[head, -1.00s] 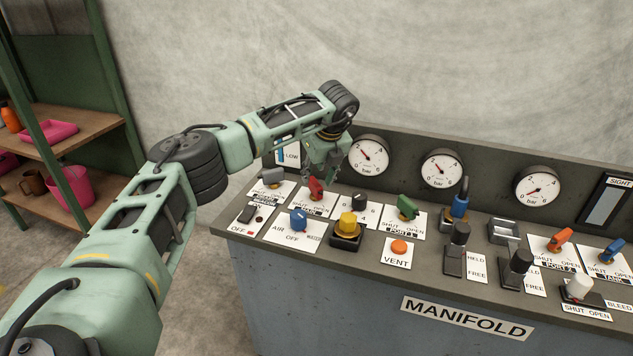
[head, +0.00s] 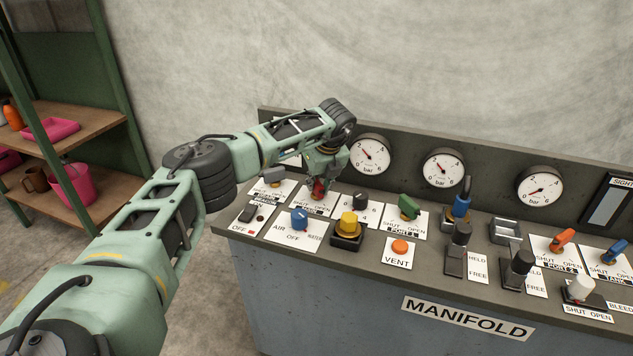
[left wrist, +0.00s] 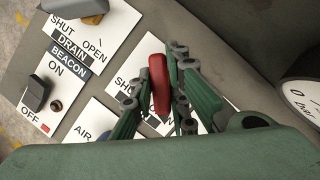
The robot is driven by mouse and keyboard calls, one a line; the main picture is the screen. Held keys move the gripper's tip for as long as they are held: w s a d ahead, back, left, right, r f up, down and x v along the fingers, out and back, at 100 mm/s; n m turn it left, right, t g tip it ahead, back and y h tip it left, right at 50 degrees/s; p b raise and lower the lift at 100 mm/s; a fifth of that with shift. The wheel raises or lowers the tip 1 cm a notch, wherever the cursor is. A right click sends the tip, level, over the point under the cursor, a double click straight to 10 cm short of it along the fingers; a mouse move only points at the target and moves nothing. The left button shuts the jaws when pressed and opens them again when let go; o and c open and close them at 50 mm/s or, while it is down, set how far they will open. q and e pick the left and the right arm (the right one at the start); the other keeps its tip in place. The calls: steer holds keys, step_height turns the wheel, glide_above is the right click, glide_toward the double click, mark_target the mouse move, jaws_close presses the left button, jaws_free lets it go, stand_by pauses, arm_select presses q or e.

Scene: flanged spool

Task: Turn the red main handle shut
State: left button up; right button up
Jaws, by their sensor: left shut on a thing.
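The red main handle (head: 318,188) stands on a white SHUT/OPEN plate at the back left of the manifold panel. My left gripper (head: 322,178) reaches down on it from above and covers part of it. In the left wrist view the red handle (left wrist: 159,86) lies between the two fingers of the gripper (left wrist: 158,95), which are closed on its sides. The plate's lettering is partly hidden by the fingers. My right gripper is not in view.
A grey drain handle (head: 271,176) stands just left, and a black knob (head: 361,197) just right. A blue air knob (head: 299,217) and a yellow button (head: 347,222) are in front. Gauges (head: 369,154) line the upright board behind.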

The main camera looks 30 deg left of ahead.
arm_select(q)
jaws_close()
steer(key=shift+m, duration=0.3)
steer(key=m, duration=0.2)
steer(key=m+t+h, duration=0.1)
steer(key=m, duration=0.1)
steer(key=shift+m+t+b, duration=0.3)
steer(key=shift+b, duration=0.05)
steer(key=m+h, duration=0.1)
steer(key=m, duration=0.1)
steer(key=shift+m, duration=0.3)
steer(key=m+h, duration=0.1)
steer(key=m, duration=0.2)
steer(key=m+h, duration=0.1)
steer(key=m, duration=0.2)
steer(key=shift+t+h, duration=0.3)
steer(key=shift+h, duration=0.1)
steer(key=shift+m+h, duration=0.6)
steer(key=shift+m, duration=1.4)
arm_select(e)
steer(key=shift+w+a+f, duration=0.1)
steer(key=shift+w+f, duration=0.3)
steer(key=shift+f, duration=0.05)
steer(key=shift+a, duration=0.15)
arm_select(q)
steer(key=o, duration=0.9)
jaws_free()
steer(key=shift+c, duration=0.2)
